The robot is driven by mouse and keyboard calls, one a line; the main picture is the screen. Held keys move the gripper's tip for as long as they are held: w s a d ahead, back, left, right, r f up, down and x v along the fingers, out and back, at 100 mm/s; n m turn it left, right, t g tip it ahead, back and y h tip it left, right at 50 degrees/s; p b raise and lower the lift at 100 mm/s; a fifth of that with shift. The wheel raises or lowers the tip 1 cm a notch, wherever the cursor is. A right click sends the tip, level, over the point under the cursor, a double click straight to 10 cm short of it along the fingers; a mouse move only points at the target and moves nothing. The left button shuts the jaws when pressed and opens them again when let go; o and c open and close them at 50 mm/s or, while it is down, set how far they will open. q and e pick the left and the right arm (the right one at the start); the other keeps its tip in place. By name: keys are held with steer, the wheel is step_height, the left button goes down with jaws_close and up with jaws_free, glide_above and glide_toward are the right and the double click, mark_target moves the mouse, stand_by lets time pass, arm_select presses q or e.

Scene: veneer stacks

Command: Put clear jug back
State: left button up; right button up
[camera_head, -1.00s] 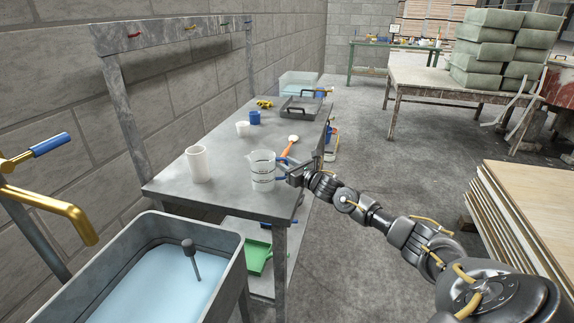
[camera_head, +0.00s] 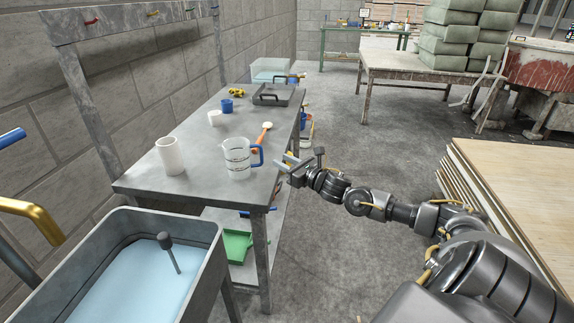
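The clear jug (camera_head: 238,158) stands upright on the grey metal table (camera_head: 205,187), near its front right edge. It has dark markings and a blue handle on its right side. My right gripper (camera_head: 292,163) is just right of the jug, off the table's edge. Its fingers are apart with nothing between them, and a gap shows between them and the blue handle. My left gripper is not in view.
A white cylinder (camera_head: 170,156), a white cup (camera_head: 215,118), a blue cup (camera_head: 227,106), an orange-handled tool (camera_head: 262,136) and a grey tray (camera_head: 272,96) are on the table. A water-filled sink (camera_head: 140,285) stands in front. Stacked boards (camera_head: 515,185) are at right.

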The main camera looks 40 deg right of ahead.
steer(key=shift+s, duration=0.5)
steer(key=s+f+m+g+h, duration=0.15)
steer(key=s+f+m, duration=0.35)
steer(key=f, duration=0.8)
steer(key=s+d+f+m+g+h, duration=0.1)
steer(key=s+f+m+g, duration=0.25)
steer(key=f+m, duration=0.6)
steer(key=s+f+m+g+h, duration=0.2)
steer(key=s+f+m, duration=0.25)
steer(key=f, duration=1.05)
steer(key=s+a+f+m+g, duration=0.2)
steer(key=s+a+f+m, duration=0.15)
steer(key=s+f, duration=0.45)
steer(key=s+a+f+m+g, duration=0.3)
steer(key=s+f+m, duration=0.1)
steer(key=s+f, duration=0.4)
steer(key=s+a+f+m+g, duration=0.1)
steer(key=s+a+f+m, duration=0.1)
steer(key=s, duration=0.5)
steer(key=s+a+f+m+g+y, duration=0.1)
steer(key=s+a+f+m+g, duration=0.1)
steer(key=s+a, duration=0.4)
steer(key=s+a+f+m+g+y, duration=0.1)
steer(key=s+a+f+m, duration=0.3)
steer(key=s, duration=0.4)
steer(key=shift+s+a+f+g, duration=0.4)
steer(key=shift+f, duration=0.15)
